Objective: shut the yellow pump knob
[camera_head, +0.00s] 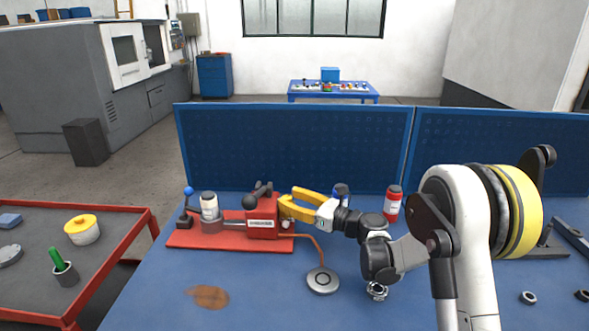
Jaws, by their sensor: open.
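A red pump-like block (263,222) with black knobs on top and at its left side sits on a red base plate (190,239). My gripper (291,201) comes in from the right with its yellow fingers apart, close against the block's right end. Yellow shows right at that end, but I cannot tell a separate yellow knob from my yellow fingers. I cannot tell whether the fingers touch anything. My arm reaches in low over the blue bench from the right.
A bottle in a holder (209,208) and a blue-ball lever (188,191) stand left of the block. A grey disc (323,280) on an orange cord lies in front. A red-white bottle (393,204) stands right. A blue panel (290,150) closes the back. The front left bench is mostly clear.

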